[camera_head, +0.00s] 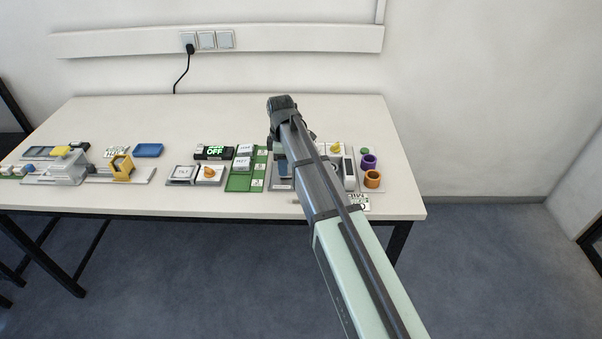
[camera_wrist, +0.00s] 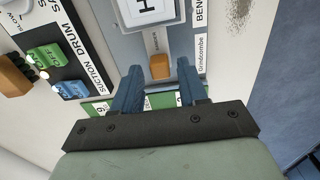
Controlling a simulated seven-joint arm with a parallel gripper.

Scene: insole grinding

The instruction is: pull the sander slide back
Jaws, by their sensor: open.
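In the wrist view a small orange block (camera_wrist: 160,67), which looks like the slide's handle, stands on a grey plate (camera_wrist: 190,42) with a label reading partly "BEN" and "Grindcombe". A white block marked "H" (camera_wrist: 152,10) is above it in the picture. My gripper (camera_wrist: 159,70) is open, with one blue finger on each side of the orange block. I cannot tell whether the fingers touch it or how far down they reach. In the head view my arm covers most of this station, and its grey plate (camera_head: 283,184) shows only partly.
A panel labelled "SUCTION DRUM" (camera_wrist: 68,60) with green and blue buttons lies left in the wrist view. A green board (camera_head: 238,184) is left of my arm. Purple (camera_head: 369,162) and orange (camera_head: 373,179) cups stand to the right. The table's front strip is mostly clear.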

